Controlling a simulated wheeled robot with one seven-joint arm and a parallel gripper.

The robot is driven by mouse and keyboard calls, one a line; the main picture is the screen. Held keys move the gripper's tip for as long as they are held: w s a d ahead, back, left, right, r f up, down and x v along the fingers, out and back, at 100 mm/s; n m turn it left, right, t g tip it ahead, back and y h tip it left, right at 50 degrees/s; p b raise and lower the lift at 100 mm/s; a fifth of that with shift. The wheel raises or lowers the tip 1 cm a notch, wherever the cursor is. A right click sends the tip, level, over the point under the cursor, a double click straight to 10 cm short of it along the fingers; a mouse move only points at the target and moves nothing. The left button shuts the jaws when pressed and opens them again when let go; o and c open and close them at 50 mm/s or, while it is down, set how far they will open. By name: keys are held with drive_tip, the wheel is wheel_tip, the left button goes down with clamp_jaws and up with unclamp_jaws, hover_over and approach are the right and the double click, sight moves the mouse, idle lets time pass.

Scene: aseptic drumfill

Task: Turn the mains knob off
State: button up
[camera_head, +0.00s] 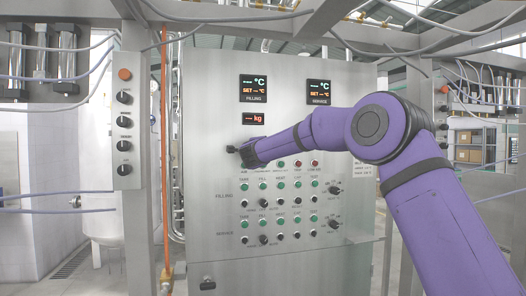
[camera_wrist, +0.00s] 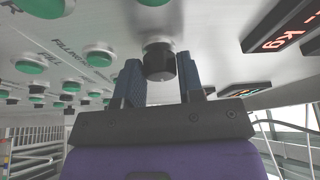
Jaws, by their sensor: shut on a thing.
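A black knob (camera_wrist: 161,64) on a short light-coloured collar sticks out from the steel control panel (camera_head: 215,95). It sits between the two dark ribbed fingers of my gripper (camera_wrist: 159,72) in the wrist view. My gripper is shut on it. In the head view my gripper (camera_head: 238,149) reaches the panel from the right, left of and below the red kg display (camera_head: 255,118). The knob is small there, and its pointer mark and label cannot be read. I cannot tell its turn position.
Rows of green buttons (camera_head: 263,185) and small black knobs lie just below my gripper. More temperature displays (camera_head: 253,88) are above. A separate box (camera_head: 125,120) with several black knobs and an orange button stands left, beyond an orange vertical pipe (camera_head: 164,150).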

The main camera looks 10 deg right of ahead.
drive_tip(key=shift+m+g, duration=0.3)
drive_tip(key=shift+m, duration=0.4)
drive_tip(key=o, duration=0.9)
drive_tip(key=v, duration=1)
drive_tip(key=shift+s+a, duration=0.1)
drive_tip(key=shift+s, duration=0.25)
drive_tip(key=shift+r, duration=0.1)
